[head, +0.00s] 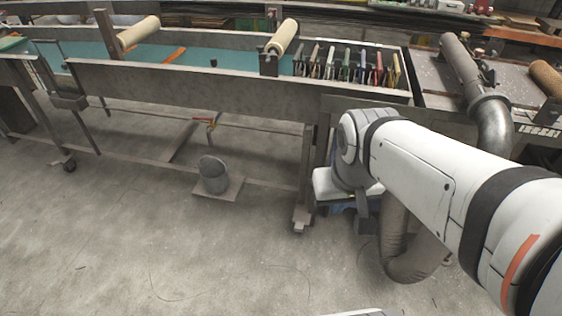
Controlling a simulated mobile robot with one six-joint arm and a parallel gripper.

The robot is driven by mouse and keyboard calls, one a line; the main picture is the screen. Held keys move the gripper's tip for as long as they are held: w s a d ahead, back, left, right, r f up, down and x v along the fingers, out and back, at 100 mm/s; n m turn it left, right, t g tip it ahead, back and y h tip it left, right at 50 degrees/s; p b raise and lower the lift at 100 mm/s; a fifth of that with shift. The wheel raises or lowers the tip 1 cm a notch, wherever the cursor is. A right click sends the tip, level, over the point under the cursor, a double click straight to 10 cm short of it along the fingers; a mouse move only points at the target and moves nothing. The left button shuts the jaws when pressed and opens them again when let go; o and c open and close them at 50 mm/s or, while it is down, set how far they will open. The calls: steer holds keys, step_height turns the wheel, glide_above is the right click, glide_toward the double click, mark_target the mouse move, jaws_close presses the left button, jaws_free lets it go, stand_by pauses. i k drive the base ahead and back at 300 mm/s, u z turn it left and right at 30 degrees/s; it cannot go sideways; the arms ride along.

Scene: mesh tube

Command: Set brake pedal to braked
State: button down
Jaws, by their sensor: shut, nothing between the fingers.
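My arm reaches in from the right edge and bends down at a joint beside the workbench. I cannot make out any fingers of my gripper beyond that bend. No part is clearly recognisable as a brake pedal. A dark caster (68,164) is under the left leg of the long bench. Another bench foot (299,224) stands just left of my arm, and its details are too small to tell. A grey round piece (214,176) sits tilted on a flat plate under the bench.
The long metal bench (190,91) has a teal belt (225,57), rollers and a rack of coloured pieces. A thick grey pipe (478,85) and a flexible hose (402,245) are behind my arm. The concrete floor (130,220) in front is clear.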

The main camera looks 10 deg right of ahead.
mark_target(300, 227)
steer(key=z, duration=0.15)
steer(key=i, duration=0.9)
steer(key=u, duration=0.05)
